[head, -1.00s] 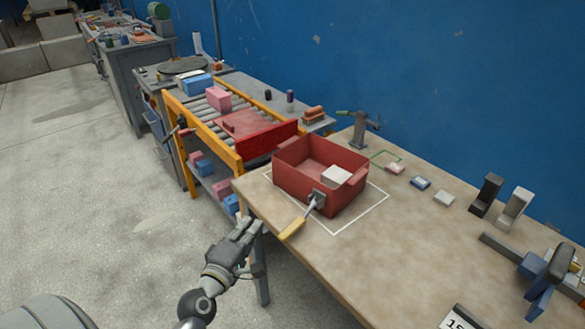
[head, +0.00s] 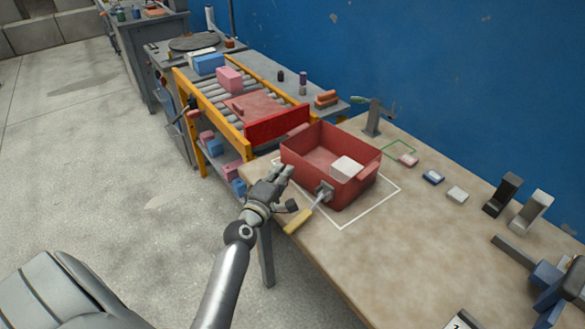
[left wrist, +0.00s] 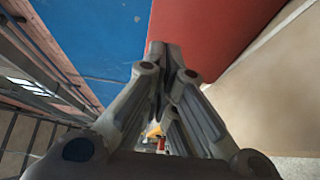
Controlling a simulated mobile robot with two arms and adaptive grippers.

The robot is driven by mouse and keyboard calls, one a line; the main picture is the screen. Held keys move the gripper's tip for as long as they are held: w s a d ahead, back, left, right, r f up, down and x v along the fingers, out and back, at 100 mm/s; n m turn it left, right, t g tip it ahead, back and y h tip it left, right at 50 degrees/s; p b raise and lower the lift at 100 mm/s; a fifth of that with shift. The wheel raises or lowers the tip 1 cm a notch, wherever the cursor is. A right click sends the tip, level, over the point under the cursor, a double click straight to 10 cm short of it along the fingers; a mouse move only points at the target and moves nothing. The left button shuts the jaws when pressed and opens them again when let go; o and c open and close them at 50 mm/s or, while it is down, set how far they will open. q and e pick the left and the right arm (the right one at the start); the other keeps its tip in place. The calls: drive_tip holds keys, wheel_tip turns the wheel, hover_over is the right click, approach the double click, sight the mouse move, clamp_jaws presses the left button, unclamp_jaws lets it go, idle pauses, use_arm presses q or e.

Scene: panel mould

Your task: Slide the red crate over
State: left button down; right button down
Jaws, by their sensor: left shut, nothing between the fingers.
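The red crate (head: 325,160) stands on the tan workbench inside a white outlined rectangle (head: 345,226). A pale block (head: 346,168) lies in it, and a grey latch with a yellow-handled tool (head: 305,215) is at its front side. My left gripper (head: 284,174) is shut and empty, just left of the crate's near left side. In the left wrist view the closed fingertips (left wrist: 164,48) are in front of the crate's red wall (left wrist: 205,32); I cannot tell whether they touch it. My right gripper is not in view.
A roller conveyor with yellow rails (head: 207,110) and a red end plate (head: 277,124) stands behind and left of the crate. Small blocks (head: 432,177), black and grey stands (head: 502,194) and a vise-like tool are on the right of the workbench (head: 400,250). The bench's front middle is clear.

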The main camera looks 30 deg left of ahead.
sight(303, 164)
use_arm(q)
drive_tip(key=shift+w+d, duration=0.95)
drive_tip(key=shift+w, duration=0.2)
drive_tip(key=shift+w+d+r+p, duration=0.1)
drive_tip(key=shift+w+d+p, duration=0.2)
drive_tip(key=shift+w+d, duration=0.4)
drive_tip(key=shift+w, duration=0.2)
